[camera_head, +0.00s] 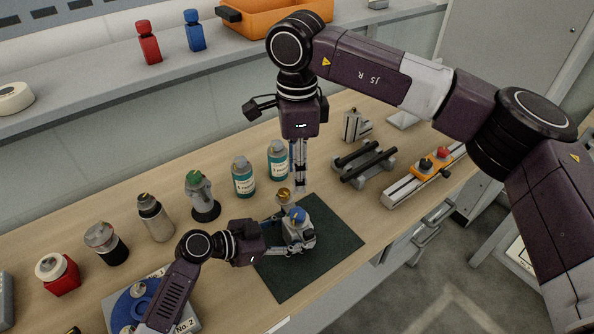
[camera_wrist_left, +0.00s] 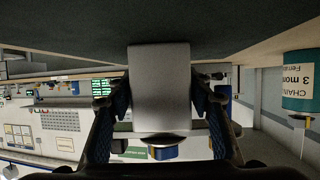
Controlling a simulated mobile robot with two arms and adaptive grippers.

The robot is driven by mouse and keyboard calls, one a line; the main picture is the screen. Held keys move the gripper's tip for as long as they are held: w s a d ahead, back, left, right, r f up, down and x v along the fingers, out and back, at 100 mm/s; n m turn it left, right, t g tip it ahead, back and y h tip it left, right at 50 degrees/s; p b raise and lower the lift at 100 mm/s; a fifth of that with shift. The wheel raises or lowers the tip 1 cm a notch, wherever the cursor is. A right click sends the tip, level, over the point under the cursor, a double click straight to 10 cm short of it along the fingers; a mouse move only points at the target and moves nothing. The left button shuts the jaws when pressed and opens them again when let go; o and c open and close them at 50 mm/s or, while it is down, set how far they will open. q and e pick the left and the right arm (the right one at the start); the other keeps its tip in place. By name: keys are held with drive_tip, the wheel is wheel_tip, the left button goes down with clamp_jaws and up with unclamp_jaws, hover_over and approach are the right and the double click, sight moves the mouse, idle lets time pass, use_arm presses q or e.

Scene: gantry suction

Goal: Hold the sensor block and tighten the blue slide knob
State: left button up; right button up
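The sensor block (camera_head: 299,236) is a light grey block standing on the dark green mat (camera_head: 335,246). In the left wrist view the block (camera_wrist_left: 160,88) lies between my left gripper's two blue-padded fingers, which appear to press on its sides. My left gripper (camera_head: 285,241) reaches it from the left in the head view. The blue slide knob (camera_head: 297,214) sits on top of the block and also shows in the left wrist view (camera_wrist_left: 164,153). My right gripper (camera_head: 300,186) points down just above the knob, apart from it; its finger gap is unclear.
A small brass-coloured knobbed part (camera_head: 284,196) stands just behind the block. Several bottles, including a teal-labelled bottle (camera_head: 278,161), line the bench behind. A black-barred fixture (camera_head: 364,164) and a rail with a red button (camera_head: 442,153) lie to the right. The mat's front right is clear.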

use_arm(q)
drive_tip(key=o, duration=0.3)
